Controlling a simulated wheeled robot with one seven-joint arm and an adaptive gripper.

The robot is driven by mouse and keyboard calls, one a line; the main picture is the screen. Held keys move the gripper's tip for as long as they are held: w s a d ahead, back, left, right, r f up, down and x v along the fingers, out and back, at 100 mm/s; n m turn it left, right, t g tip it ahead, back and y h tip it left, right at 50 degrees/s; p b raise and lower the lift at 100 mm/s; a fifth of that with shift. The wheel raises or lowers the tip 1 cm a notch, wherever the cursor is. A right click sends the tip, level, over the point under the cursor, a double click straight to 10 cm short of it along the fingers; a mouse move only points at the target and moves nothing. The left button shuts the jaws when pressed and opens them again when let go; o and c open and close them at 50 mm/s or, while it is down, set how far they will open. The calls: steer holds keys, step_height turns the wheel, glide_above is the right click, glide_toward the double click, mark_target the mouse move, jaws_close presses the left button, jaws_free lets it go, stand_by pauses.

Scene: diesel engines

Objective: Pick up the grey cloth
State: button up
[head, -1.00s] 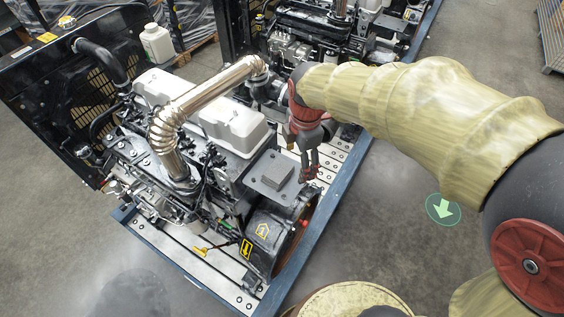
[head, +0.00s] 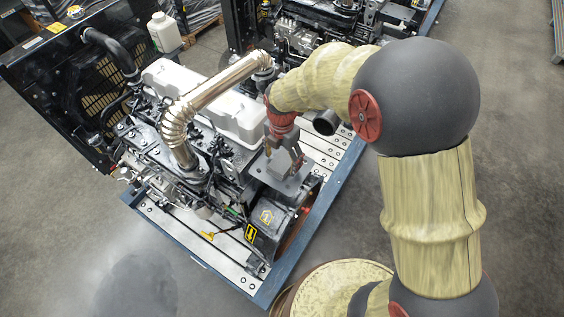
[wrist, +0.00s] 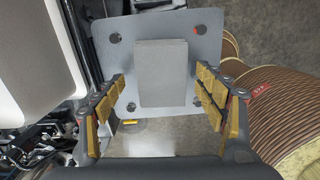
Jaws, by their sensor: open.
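The grey cloth (wrist: 162,73) looks like a folded grey rectangular block. It lies flat on a grey metal plate (wrist: 204,24) with holes near its corners, at the end of the engine. In the wrist view, my gripper (wrist: 162,92) is open, with one padded finger on each side of the cloth and gaps between. I cannot tell how far above the plate the fingertips are. In the head view, my gripper (head: 284,165) is over the plate (head: 297,187) and hides most of the cloth.
The engine's silver exhaust pipe (head: 213,93) and white cover (head: 236,119) stand to the left of my gripper. A white bottle (head: 164,33) stands at the back left. A second engine (head: 300,35) is behind. Open floor lies right of the blue-edged base (head: 331,184).

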steer(key=shift+f, duration=0.45)
steer(key=shift+c, duration=0.6)
steer(key=c, duration=1.1)
